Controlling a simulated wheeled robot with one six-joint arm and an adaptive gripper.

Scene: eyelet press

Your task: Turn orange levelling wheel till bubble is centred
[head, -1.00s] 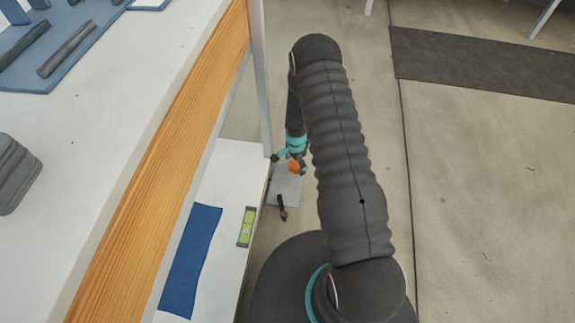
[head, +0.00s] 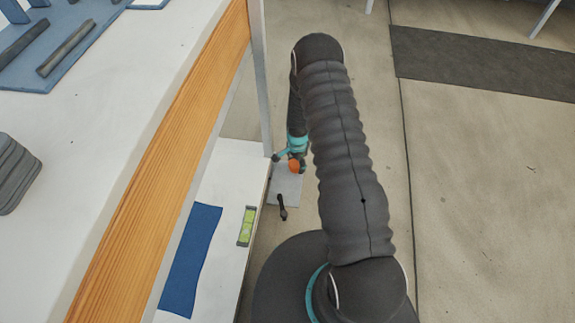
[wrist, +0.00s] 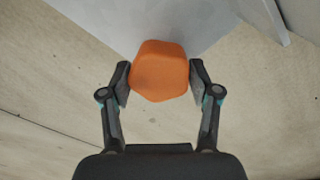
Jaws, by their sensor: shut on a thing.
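The orange levelling wheel (wrist: 160,71) sits between the two fingers of my gripper (wrist: 160,84) in the wrist view, with a pad against each side. My gripper is shut on it. In the head view the orange wheel (head: 295,166) shows small at the end of my arm, beside the grey plate (head: 287,188), with my gripper (head: 292,158) partly covering it. The level (head: 246,226), a yellow-green vial block, lies on the white lower shelf (head: 226,253). The bubble's place in the vial is too small to tell.
A blue cloth strip (head: 191,261) lies on the lower shelf, left of the level. A dark handle (head: 282,207) stands near the plate. The wood-edged white table (head: 110,110) is above, at left. Open floor (head: 480,200) lies to the right.

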